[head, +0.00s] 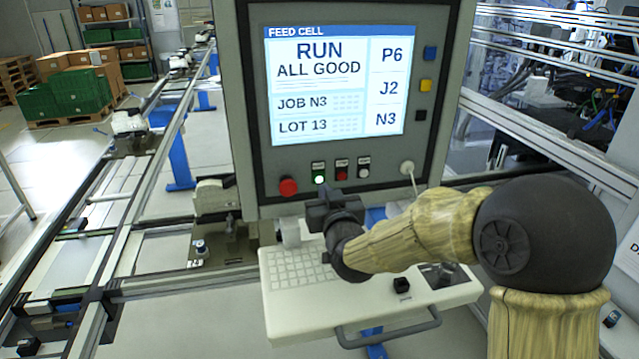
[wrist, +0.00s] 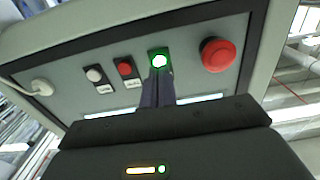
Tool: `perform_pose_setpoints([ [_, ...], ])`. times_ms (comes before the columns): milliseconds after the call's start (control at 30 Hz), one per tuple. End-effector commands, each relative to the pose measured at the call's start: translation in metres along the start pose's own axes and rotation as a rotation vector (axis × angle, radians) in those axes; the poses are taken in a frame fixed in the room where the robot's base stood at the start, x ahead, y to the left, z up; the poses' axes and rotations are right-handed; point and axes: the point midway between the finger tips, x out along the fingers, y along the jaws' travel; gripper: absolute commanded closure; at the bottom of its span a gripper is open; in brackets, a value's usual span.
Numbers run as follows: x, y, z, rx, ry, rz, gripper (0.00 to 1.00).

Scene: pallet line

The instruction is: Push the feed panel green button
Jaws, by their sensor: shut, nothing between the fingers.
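The feed panel (head: 262,185) stands upright ahead of me, with a lit screen reading FEED CELL, RUN, ALL GOOD. Its green button (head: 319,180) glows in the row below the screen; in the wrist view the green button (wrist: 159,61) is lit with a white centre. My gripper (wrist: 159,78) is shut and empty, its fingertips right at the lower edge of the green button in that view. I cannot tell whether they touch it. In the head view my gripper is in front of the panel's lower part, its fingertips hard to make out.
A red mushroom button (wrist: 217,55) sits beside the green one, with a small red button (wrist: 125,67) and a white button (wrist: 94,74) on the other side. A keyboard shelf (head: 290,315) juts out below. Conveyor rails (head: 150,130) run at left.

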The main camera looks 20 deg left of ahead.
Motion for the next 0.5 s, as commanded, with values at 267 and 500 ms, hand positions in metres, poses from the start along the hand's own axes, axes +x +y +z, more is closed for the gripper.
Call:
perform_pose_setpoints([
  [267,-0.014,0.000,0.001,0.000,0.000,0.000,1.00],
  [500,-0.019,0.000,0.000,0.001,-0.001,0.001,1.00],
])
